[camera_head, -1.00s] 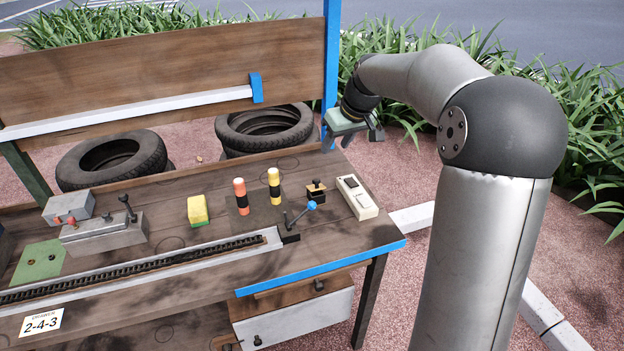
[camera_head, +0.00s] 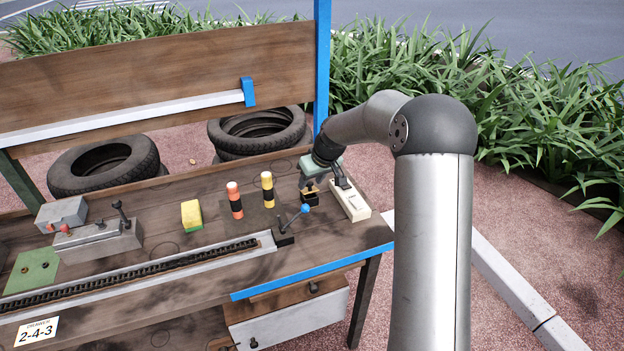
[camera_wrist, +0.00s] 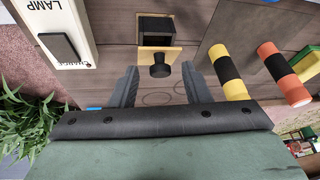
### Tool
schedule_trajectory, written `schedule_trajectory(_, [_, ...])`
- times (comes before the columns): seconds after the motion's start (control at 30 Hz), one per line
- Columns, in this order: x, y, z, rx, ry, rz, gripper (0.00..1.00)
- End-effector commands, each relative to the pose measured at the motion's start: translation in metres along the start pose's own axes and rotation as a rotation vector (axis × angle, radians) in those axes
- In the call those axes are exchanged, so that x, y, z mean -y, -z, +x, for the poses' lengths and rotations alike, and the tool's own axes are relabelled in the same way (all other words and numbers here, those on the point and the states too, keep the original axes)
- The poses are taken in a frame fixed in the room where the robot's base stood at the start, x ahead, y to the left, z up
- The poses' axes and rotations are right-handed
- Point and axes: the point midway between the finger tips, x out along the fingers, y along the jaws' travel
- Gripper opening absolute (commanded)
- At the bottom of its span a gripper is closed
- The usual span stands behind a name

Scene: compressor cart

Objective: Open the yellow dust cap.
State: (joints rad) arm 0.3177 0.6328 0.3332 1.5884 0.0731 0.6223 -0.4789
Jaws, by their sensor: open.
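The yellow dust cap (camera_wrist: 175,53) is a small yellow plate with a black knob (camera_wrist: 160,71) on its face, set against a dark box (camera_wrist: 155,27). In the head view the cap (camera_head: 311,195) is partly covered by my gripper (camera_head: 324,183). In the wrist view my gripper (camera_wrist: 160,75) is open, with one finger on each side of the knob. The fingers look apart from the knob; the exact depth between them is hard to tell.
A white LAMP switch box (camera_head: 350,202) stands close on the right. A yellow-black post (camera_head: 267,188), an orange-black post (camera_head: 234,200) and a blue-knobbed lever (camera_head: 290,230) stand to the left. A yellow-green block (camera_head: 191,215) lies farther left on the bench.

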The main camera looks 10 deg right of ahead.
Motion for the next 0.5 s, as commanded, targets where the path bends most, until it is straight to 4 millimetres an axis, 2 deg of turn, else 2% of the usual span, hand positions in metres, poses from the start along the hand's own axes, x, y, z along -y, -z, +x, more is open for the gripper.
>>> schedule_trajectory(0.17, [0.0, 0.0001, -0.0001, 0.0, 0.0, 0.0, 0.43])
schedule_trajectory(0.33, [0.0, 0.0001, -0.0002, 0.0, 0.0, 0.0, 0.0])
schedule_trajectory(0.5, [0.0001, 0.0005, -0.0008, 0.002, 0.0, 0.0, 0.0])
